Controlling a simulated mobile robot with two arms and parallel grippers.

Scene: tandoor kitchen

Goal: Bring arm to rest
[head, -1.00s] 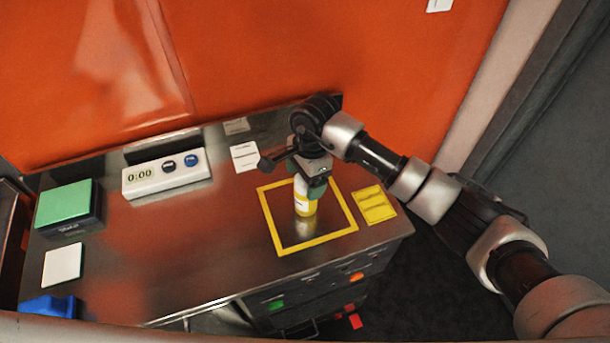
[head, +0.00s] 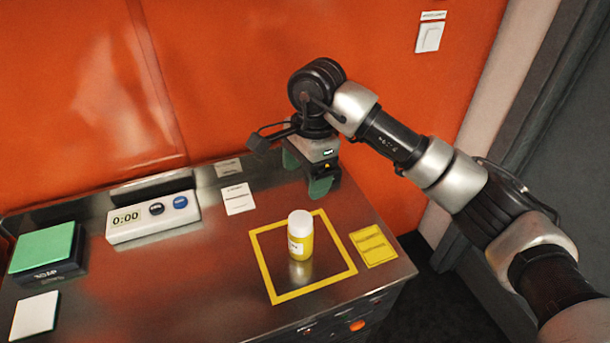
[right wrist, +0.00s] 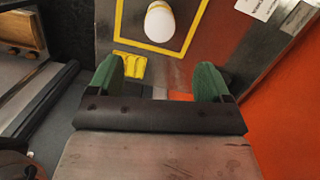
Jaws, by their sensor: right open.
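My right arm comes in from the right in the head view. My right gripper (head: 308,178) is open and empty, raised above the back of the metal counter (head: 180,270). Its green fingers also show spread apart in the right wrist view (right wrist: 156,82). A yellow bottle with a white cap (head: 300,238) stands upright inside the yellow square outline (head: 335,286) on the counter. The bottle also shows in the right wrist view (right wrist: 160,22), beyond the fingers and apart from them. My left gripper is not in view.
A white timer (head: 152,216) reading 0:00, a green-topped block (head: 44,248) and a white square (head: 35,315) are on the counter's left. A yellow note (head: 373,245) lies right of the outline. An orange wall (head: 230,80) rises close behind the counter.

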